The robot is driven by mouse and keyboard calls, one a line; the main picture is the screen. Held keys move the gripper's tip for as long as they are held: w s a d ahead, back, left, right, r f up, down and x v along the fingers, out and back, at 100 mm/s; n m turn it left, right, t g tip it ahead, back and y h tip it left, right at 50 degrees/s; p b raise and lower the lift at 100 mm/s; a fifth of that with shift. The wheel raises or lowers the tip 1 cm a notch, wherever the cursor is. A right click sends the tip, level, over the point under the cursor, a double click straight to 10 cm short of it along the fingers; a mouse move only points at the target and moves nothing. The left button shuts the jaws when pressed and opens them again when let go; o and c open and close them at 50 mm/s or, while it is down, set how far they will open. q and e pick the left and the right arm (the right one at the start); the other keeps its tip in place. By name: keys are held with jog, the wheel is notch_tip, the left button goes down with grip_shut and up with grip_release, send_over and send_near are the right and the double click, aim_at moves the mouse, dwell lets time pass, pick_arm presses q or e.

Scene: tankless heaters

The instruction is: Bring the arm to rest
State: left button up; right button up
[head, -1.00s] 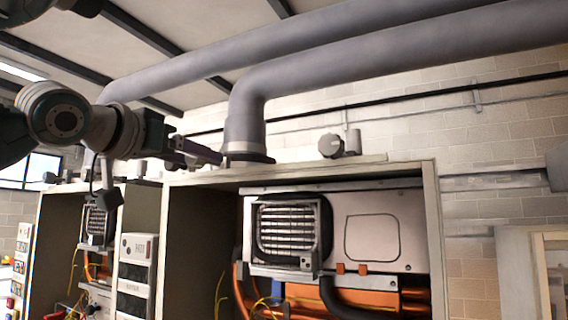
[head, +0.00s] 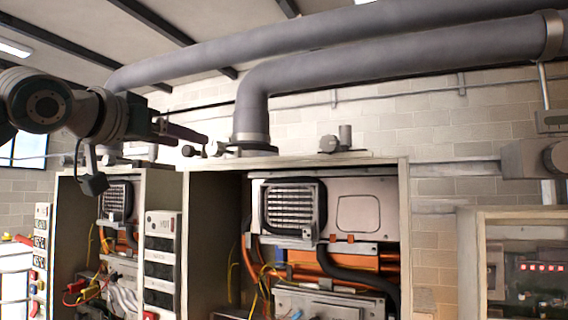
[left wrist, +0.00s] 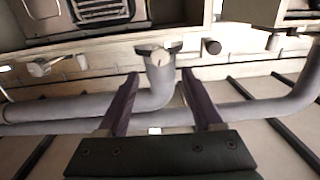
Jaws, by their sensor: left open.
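My left arm comes in from the left in the head view, raised high, with its left gripper (head: 204,140) pointing right in front of the pipe's lower end. In the left wrist view the two purple fingers of the left gripper (left wrist: 158,82) stand apart with nothing between them. Behind them, the grey pipe (left wrist: 160,75) comes down to the top of a cabinet. The same pipe (head: 251,110) shows in the head view. The left gripper's fingers partly overlap each other in the head view. My right gripper is in no view.
An open heater cabinet (head: 215,235) with a grille unit, orange pipes and a black hose stands at the centre. Another open cabinet (head: 160,190) stands to its left. A glass-fronted box (head: 540,275) is at the lower right. Large pipes (head: 380,35) run under the ceiling.

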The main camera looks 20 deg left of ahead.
pick_arm(q)
jog(key=shift+f, duration=0.1)
jog(key=s+d+f+m+g, duration=0.1)
jog(key=s+d+f+g, duration=0.2)
jog(key=f, duration=0.6)
jog(key=s+d+f+g, duration=0.25)
jog(key=d+f, duration=0.25)
jog(key=f, duration=0.4)
jog(key=s+d+f+m+g, duration=0.1)
jog(key=s+d+f, duration=0.3)
jog(key=f, duration=0.5)
jog(key=s+d+f+g, duration=0.1)
jog(key=s+f+g, duration=0.3)
jog(key=s, duration=0.8)
jog(key=s+d+f+g, duration=0.1)
jog(key=s+f+g, duration=0.2)
jog(key=s+f, duration=0.6)
jog(key=s, duration=0.4)
jog(key=shift+d+n+g+y, duration=0.25)
jog(key=shift+n+g+y, duration=0.05)
jog(key=shift+g+y, duration=0.1)
jog(key=shift+f, duration=0.1)
